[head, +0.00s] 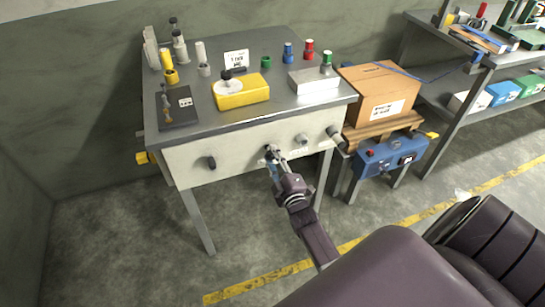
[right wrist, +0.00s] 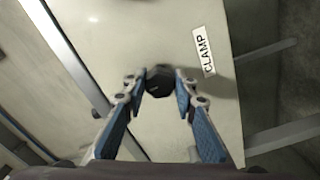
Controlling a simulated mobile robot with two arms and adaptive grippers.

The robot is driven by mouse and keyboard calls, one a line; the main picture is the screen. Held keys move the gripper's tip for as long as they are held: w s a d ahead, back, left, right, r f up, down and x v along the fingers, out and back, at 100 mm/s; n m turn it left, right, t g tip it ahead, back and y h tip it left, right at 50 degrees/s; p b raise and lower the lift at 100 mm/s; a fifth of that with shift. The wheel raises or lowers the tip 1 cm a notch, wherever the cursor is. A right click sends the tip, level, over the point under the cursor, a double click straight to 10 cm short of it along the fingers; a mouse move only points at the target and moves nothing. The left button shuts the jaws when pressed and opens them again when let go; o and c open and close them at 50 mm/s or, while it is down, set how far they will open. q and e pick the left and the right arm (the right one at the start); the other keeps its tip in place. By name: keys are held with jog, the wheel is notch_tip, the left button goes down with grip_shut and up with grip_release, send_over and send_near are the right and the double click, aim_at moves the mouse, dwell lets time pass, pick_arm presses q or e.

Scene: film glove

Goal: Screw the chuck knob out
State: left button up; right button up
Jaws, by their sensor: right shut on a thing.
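The workbench (head: 150,108) has a pale front panel (head: 240,152) with several knobs. My right gripper (head: 273,155) reaches the panel's middle. In the right wrist view, its fingertips (right wrist: 160,82) are shut on a dark knob (right wrist: 159,86), one finger at each side. A label reading CLAMP (right wrist: 204,52) is beside this knob. Another dark knob (head: 212,162) is to the left on the panel, a pale knob (head: 302,139) is to the right, and a dark one (head: 334,133) is near the right end. I see no chuck label. My left gripper is out of view.
The benchtop holds a yellow block with a disc (head: 242,94), a dark plate (head: 178,107), a pale box (head: 314,82) and several coloured cylinders. A cardboard box (head: 380,92) stands right of the bench above a blue unit (head: 385,157). The floor before the bench is clear.

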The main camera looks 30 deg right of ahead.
dwell(0.3)
jog(key=o, duration=1.2)
jog(key=shift+c, duration=0.2)
jog(key=v, duration=1.2)
jog(key=shift+a, duration=0.1)
